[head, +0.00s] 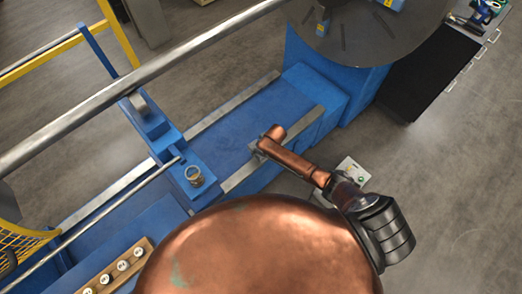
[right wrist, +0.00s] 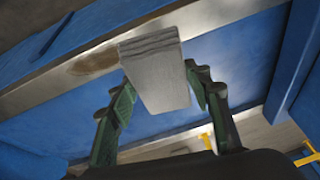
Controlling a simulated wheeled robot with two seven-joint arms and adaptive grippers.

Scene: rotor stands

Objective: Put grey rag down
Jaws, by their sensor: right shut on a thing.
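The grey rag (right wrist: 157,78) is a folded, flat-looking grey block in the right wrist view. My right gripper (right wrist: 159,92) has its green-padded fingers on either side of the rag and is shut on it. Behind the rag run a steel rail (right wrist: 75,72) with a brownish stain and the blue machine bed (right wrist: 235,65). I cannot tell whether the rag touches the rail. In the head view my right arm reaches over the machine's rail (head: 240,178), and the gripper is mostly hidden beneath it. My left gripper is in neither view.
A long steel shaft (head: 130,92) crosses above the bed. A wooden rack (head: 93,278) with several round pieces is at lower left. A dark cabinet (head: 430,75) stands at right. Grey floor (head: 460,190) is open there.

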